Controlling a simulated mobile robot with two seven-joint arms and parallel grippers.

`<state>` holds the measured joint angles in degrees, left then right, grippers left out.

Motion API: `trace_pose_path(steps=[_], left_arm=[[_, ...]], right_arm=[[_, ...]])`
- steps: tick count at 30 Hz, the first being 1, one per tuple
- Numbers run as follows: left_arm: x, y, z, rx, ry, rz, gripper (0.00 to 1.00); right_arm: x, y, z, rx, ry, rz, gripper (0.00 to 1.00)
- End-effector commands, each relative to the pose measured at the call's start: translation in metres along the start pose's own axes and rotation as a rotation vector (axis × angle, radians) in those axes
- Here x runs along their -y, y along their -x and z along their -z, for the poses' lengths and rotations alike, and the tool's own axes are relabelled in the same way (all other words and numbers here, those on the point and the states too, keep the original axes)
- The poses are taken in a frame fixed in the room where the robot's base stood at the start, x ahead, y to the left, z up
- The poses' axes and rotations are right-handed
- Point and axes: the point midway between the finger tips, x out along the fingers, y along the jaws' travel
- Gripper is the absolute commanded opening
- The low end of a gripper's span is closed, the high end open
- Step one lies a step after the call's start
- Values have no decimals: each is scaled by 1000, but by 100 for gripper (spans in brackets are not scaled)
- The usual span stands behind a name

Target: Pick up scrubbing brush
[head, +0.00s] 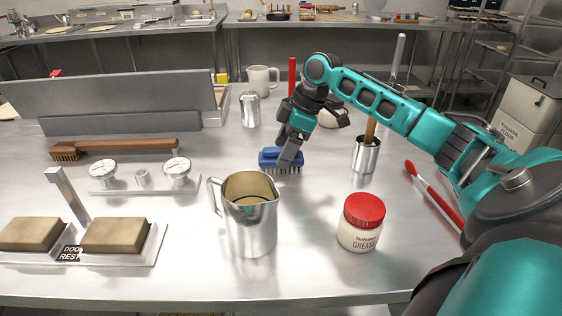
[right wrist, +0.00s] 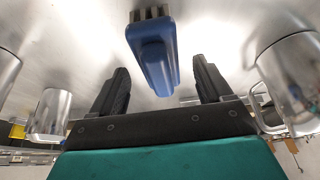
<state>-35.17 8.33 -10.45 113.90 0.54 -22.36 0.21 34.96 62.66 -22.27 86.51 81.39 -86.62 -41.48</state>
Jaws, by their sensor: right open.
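The blue scrubbing brush (head: 268,158) lies on the steel table in the middle, its dark bristles pointing down. My right gripper (head: 290,150) is over it from above and partly covers it in the head view. In the right wrist view the blue brush (right wrist: 152,48) shows lengthwise ahead of my open right gripper (right wrist: 163,75), roughly between the two black fingers. The fingers are apart, and I cannot tell whether either one touches the brush. My left gripper is not in view.
A steel pitcher (head: 250,225) stands in front of the brush, with a red-lidded grease jar (head: 360,228) to its right. A steel cup (head: 366,157) holds a wooden handle. Dial gauges (head: 177,170) and a wooden-handled brush (head: 130,146) lie left.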

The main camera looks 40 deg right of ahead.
Motion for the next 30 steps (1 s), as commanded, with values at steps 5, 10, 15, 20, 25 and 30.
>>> trace_pose_path(steps=[5, 10, 15, 20, 25, 30], left_arm=[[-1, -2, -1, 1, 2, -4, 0], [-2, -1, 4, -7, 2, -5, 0], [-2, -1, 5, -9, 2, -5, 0], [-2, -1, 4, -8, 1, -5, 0], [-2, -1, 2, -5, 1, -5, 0], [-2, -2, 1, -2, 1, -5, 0]], right_arm=[[0, -21, 0, -1, 1, 0, 79], [0, -21, 0, 0, 1, -1, 79], [0, -21, 0, 0, 1, -1, 65], [0, -21, 0, 0, 0, -1, 50], [0, -21, 0, 0, 0, -1, 34], [0, -21, 0, -1, 1, -1, 21]])
